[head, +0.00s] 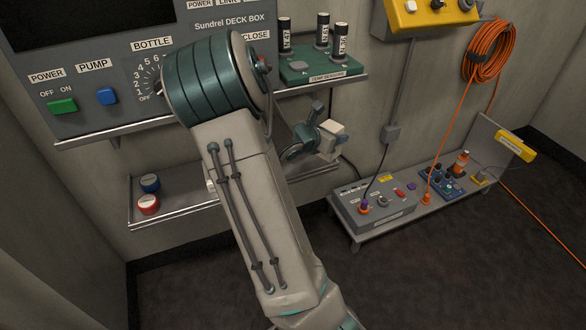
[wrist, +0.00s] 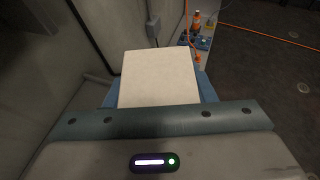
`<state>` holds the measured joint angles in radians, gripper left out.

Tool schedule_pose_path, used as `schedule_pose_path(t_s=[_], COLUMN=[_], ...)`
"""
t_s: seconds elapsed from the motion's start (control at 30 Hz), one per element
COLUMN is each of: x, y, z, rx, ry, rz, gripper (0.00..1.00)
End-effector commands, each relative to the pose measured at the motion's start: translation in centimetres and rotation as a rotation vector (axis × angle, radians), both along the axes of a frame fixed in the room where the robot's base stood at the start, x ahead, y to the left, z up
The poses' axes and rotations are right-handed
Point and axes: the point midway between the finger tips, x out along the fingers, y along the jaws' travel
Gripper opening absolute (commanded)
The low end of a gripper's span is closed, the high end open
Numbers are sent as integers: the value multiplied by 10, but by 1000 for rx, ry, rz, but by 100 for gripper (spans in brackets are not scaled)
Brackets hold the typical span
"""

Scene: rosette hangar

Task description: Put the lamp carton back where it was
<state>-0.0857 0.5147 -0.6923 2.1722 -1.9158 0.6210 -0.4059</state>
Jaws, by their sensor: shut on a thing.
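The lamp carton (head: 331,139) is a small cream-coloured box. My gripper (head: 318,141) is shut on it, near the right end of the lower wall shelf (head: 185,211). In the wrist view the carton (wrist: 158,78) fills the middle between the blue-grey fingers, its plain pale face towards the camera. I cannot tell whether the carton touches the shelf or is held above it. My arm hides the middle of the lower shelf.
Above, a shelf holds a green sensor block (head: 309,68) with black cylinders. A grey bench (head: 405,213) with devices and an orange cable (head: 488,48) are to the right.

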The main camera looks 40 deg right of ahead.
Motion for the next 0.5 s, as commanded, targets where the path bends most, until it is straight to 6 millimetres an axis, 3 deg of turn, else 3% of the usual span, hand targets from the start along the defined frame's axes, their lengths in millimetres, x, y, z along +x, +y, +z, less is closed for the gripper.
schedule_pose_path(t_s=[0.17,0.5], x=[14,85], y=[1,15], z=[-12,-55], rx=[-2,-3], ry=[1,0], rz=[-7,-5], gripper=[23,23])
